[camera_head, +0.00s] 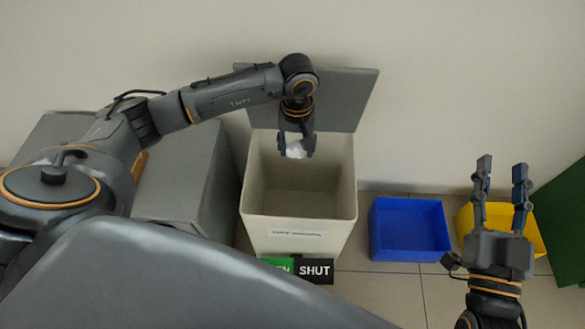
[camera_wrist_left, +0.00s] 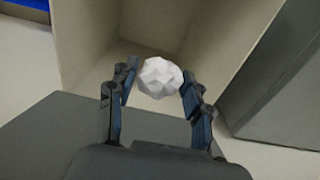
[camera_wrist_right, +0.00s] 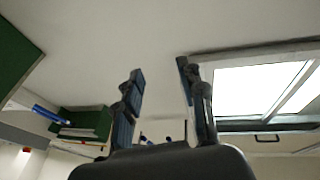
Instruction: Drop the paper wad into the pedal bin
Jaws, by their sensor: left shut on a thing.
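The pedal bin (camera_head: 300,220) is a pale box with its grey lid (camera_head: 335,95) raised against the wall, and it looks empty. My left gripper (camera_head: 297,150) is over the bin's opening near its back edge, shut on the white paper wad (camera_head: 296,150). In the left wrist view the wad (camera_wrist_left: 160,77) sits between the two fingertips (camera_wrist_left: 160,85), with the bin's inside (camera_wrist_left: 150,30) behind it. My right gripper (camera_head: 503,180) is open and empty, well to the right of the bin; its spread fingers also show in the right wrist view (camera_wrist_right: 158,85).
A blue box (camera_head: 410,228) and a yellow box (camera_head: 540,240) stand on the tiled floor right of the bin. A green object (camera_head: 565,220) is at the far right. A grey box (camera_head: 190,180) stands left of the bin. A sign reading SHUT (camera_head: 315,271) is at the bin's front.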

